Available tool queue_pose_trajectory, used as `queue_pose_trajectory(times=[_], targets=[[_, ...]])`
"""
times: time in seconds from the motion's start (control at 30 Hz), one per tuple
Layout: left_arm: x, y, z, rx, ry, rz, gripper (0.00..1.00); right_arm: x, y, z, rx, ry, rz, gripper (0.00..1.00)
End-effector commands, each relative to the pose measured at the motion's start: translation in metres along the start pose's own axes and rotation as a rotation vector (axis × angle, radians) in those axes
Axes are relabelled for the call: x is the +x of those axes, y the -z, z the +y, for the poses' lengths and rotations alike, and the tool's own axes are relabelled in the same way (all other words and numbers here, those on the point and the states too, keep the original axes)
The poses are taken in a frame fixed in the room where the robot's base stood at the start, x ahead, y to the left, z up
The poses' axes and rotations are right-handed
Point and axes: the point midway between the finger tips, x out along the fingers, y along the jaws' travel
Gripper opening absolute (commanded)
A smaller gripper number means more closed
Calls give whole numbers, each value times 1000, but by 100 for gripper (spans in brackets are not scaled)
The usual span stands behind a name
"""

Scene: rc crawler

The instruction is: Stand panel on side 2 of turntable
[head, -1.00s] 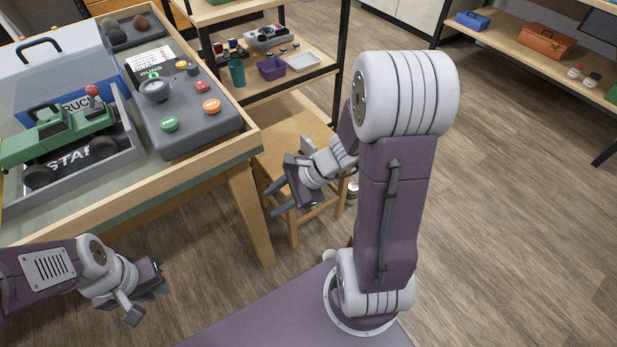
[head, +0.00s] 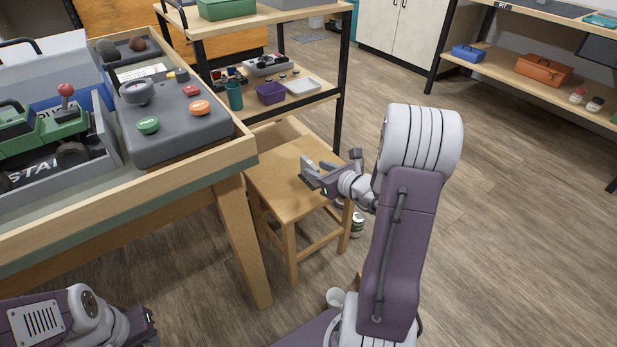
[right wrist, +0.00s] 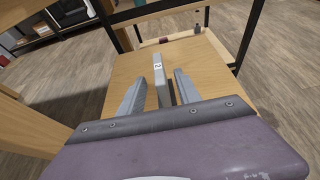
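A thin light-grey panel with a white label marked "2" (right wrist: 158,72) shows in the right wrist view above the wooden stool (right wrist: 205,75). It lies between the two fingers of my right gripper (right wrist: 160,84), with narrow gaps visible on both sides. In the head view the right gripper (head: 322,173) is over the stool seat (head: 283,190), with the panel's pale end (head: 308,168) at its fingers. My left gripper (head: 148,320) is at the bottom left, partly cut off, so its opening is unclear. I cannot make out a turntable.
The workbench (head: 235,158) at left carries a grey control box (head: 180,130) and a tray (head: 108,150) with a green crawler (head: 50,135). A shelf cart (head: 285,100) stands behind the stool. Open floor lies at right.

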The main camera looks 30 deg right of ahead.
Motion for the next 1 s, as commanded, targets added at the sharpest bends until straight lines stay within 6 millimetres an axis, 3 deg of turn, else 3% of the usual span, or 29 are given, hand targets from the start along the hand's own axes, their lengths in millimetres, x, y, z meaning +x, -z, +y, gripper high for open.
queue_pose_trajectory(times=[0.03, 0.1, 0.3, 0.43, 0.53, 0.83, 0.97, 1.0], targets=[[11, -1, 0, 0, 0, -1, 20, 12, 6, 1, -1, -3, 0, 40], [15, -2, 0, 0, 0, -1, 20, 20, 5, 1, -2, -3, -1, 40], [19, -2, 0, 0, 0, -1, 20, 29, 4, 0, 0, -1, 0, 40], [40, -4, -1, 0, 0, -1, 20, 55, 9, 1, -4, -4, -2, 40], [45, -5, -1, 0, 0, -1, 20, 70, 6, 0, -2, -3, 0, 40], [45, -5, -1, 0, 0, -1, 20, 76, 2, 0, 1, -1, 0, 40], [45, -5, -1, 0, 0, 0, 20, 76, 2, 0, 0, -1, 0, 4], [45, -5, -1, 0, 0, 0, 20, 76, 2, 0, 0, -1, 0, 0]])
